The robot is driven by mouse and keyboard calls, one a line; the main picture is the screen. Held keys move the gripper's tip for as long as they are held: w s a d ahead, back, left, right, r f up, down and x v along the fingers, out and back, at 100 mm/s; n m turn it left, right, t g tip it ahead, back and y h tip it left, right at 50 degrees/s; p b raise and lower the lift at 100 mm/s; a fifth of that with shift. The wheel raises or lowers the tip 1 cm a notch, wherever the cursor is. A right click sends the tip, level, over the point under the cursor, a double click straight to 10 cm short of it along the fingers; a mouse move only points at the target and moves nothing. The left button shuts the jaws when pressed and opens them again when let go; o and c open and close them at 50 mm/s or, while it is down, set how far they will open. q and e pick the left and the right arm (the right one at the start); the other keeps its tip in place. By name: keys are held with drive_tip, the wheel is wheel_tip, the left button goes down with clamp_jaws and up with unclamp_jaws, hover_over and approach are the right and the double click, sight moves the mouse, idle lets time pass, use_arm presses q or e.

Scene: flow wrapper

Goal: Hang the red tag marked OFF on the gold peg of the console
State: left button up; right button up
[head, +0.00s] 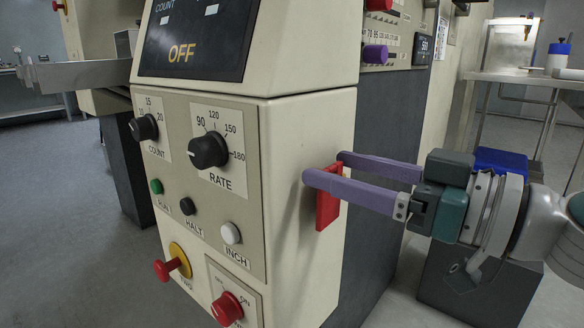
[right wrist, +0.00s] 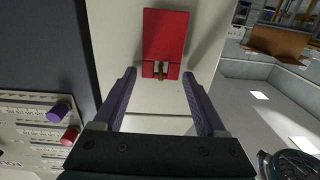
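The red tag (head: 327,212) is against the cream side face of the console (head: 300,130), with no gripper closed on it. In the right wrist view the tag (right wrist: 163,32) has a slot at one edge, and the gold peg (right wrist: 161,73) shows there, so it appears to hang on the peg. No OFF lettering is readable on it. My right gripper (head: 325,167) has its purple fingers spread apart. In the right wrist view its fingertips (right wrist: 159,75) are clear of the tag, with an empty gap between them. My left gripper is not in view.
The console front carries the RATE knob (head: 208,151), several buttons and a red knob (head: 227,308). Its screen (head: 200,38) reads OFF in yellow. A blue bin (head: 500,160) is behind my right wrist, and a metal table (head: 540,76) stands at the back right.

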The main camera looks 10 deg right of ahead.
drive_tip(key=shift+o, duration=1)
drive_tip(key=v, duration=0.9)
drive_tip(key=s+a+r+m+g+h+p, duration=0.1)
drive_tip(key=s+a+r+g+h+p, duration=0.4)
drive_tip(key=p, duration=1.2)
drive_tip(key=s+a+r+m+g+h+p, duration=0.1)
drive_tip(key=s+r+g+p, duration=0.3)
drive_tip(key=s+r+p, duration=0.8)
drive_tip(key=s+d+r+m+g+h+p, duration=0.1)
drive_tip(key=d+r+m+h+p, duration=0.15)
drive_tip(key=r+p, duration=0.8)
drive_tip(key=s+d+r+m+h+p, duration=0.1)
drive_tip(key=d+r+m+h+p, duration=0.15)
drive_tip(key=r+p, duration=0.8)
wheel_tip(320, 180, up, 31)
drive_tip(key=n+p, duration=0.1)
drive_tip(key=p, duration=3.4)
drive_tip(key=shift+w+r, duration=0.1)
drive_tip(key=shift+w, duration=0.05)
